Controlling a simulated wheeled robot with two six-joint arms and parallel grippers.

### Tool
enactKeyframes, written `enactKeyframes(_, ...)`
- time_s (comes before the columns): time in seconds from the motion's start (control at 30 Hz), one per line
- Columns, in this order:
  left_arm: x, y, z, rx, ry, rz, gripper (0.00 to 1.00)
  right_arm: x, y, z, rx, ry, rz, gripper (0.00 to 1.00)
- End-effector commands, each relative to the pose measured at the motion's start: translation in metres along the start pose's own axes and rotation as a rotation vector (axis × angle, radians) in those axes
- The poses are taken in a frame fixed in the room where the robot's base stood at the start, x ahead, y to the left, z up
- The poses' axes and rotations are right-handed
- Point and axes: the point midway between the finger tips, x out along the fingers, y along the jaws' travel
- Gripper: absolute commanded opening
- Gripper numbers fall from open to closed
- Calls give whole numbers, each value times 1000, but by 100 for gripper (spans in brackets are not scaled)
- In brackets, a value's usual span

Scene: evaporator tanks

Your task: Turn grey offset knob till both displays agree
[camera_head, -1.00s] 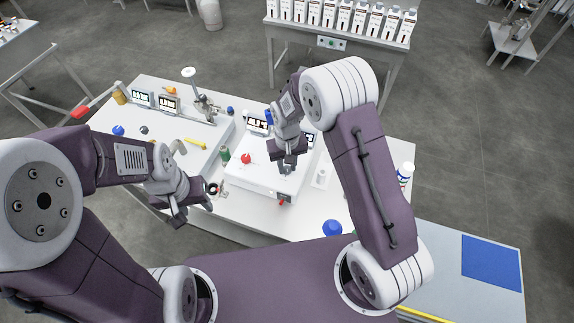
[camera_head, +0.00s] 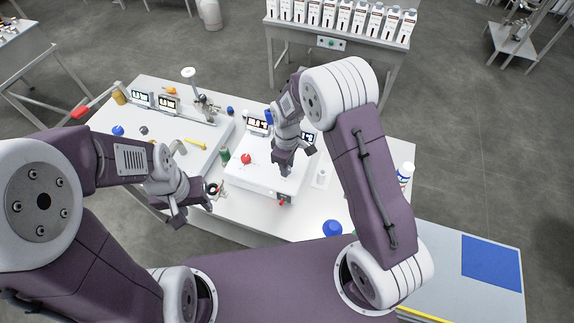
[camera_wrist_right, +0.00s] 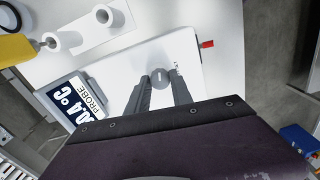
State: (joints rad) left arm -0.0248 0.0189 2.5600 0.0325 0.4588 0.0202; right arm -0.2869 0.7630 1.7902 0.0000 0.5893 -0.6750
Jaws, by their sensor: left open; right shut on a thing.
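The round grey knob (camera_wrist_right: 159,77) shows in the right wrist view on the white tank top, between my right gripper's fingertips (camera_wrist_right: 161,84). That gripper is shut on it. In the head view my right gripper (camera_head: 283,170) points down at the white right-hand tank (camera_head: 255,178) and hides the knob. A display (camera_wrist_right: 73,108) marked PROBE reads a value ending in 0.4 °C; its first digit is hard to read. In the head view it is partly behind my right arm (camera_head: 308,137). The other display (camera_head: 257,126) is too small to read surely. My left gripper (camera_head: 191,212) is open and empty.
A second tank (camera_head: 160,120) with two displays stands left. A blue round object (camera_head: 332,228) and a white bottle (camera_head: 405,172) stand to the right.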

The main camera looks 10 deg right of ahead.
Motion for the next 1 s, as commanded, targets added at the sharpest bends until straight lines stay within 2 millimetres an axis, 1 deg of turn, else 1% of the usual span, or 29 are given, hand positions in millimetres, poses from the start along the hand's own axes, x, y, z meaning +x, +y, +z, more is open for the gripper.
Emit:
enactKeyframes(0.3, 0, 0, 0, 0, 0, 0, 49, -2, 1, -1, -83, 4, 3, 0)
enactKeyframes(0.77, 0, 0, 0, 0, 0, 0, 49, -2, 1, -1, -93, 4, 4, 0)
enactKeyframes(0.8, 0, 0, 0, 0, 0, 0, 49, -2, 1, -1, -93, 5, 4, 32)
enactKeyframes(0.87, 0, 0, 0, 0, 0, 0, 49, -2, 1, -1, -93, 4, 4, 49)
enactKeyframes(1.0, 0, 0, 0, 0, 0, 0, 49, -1, 1, -1, -92, 3, 2, 49)
